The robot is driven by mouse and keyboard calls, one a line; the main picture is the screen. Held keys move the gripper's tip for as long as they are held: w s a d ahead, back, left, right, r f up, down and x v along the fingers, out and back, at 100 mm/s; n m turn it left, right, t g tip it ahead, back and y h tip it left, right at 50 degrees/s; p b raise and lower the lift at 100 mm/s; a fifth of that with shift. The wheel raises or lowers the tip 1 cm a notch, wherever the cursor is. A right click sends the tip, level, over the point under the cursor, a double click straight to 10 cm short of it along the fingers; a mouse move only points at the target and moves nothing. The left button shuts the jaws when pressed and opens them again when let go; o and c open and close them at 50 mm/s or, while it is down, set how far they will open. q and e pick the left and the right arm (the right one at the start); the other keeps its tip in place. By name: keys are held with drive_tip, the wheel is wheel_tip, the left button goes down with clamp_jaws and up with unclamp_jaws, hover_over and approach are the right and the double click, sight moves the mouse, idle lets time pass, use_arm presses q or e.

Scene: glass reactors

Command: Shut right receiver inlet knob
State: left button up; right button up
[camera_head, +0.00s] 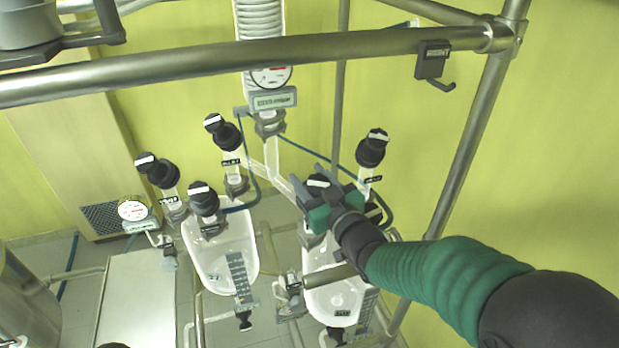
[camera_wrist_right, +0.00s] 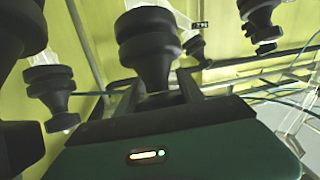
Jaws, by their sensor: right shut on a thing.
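My right gripper (camera_head: 318,184) reaches in from the right in the head view, above the right glass receiver (camera_head: 338,303). It is shut on a black knob (camera_head: 318,181) with a white mark on top, over that receiver's upper end. The fingers and hand hide most of this knob and its stem. In the right wrist view the black ribbed knob (camera_wrist_right: 150,50) stands upright between the fingers (camera_wrist_right: 148,100), over the green hand. Whether its valve is open or shut cannot be told. My left gripper is not in view.
Another black knob (camera_head: 373,148) stands close to the right of the gripper. Several more knobs stand around the left receiver (camera_head: 220,255). A metal rail (camera_head: 240,60) crosses above, with an upright post (camera_head: 475,120) at the right. A blue hose (camera_head: 300,148) passes behind the gripper.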

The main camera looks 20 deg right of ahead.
idle(0.9)
drive_tip(key=o, duration=1.4)
drive_tip(key=shift+w, duration=0.1)
drive_tip(key=shift+c, duration=0.2)
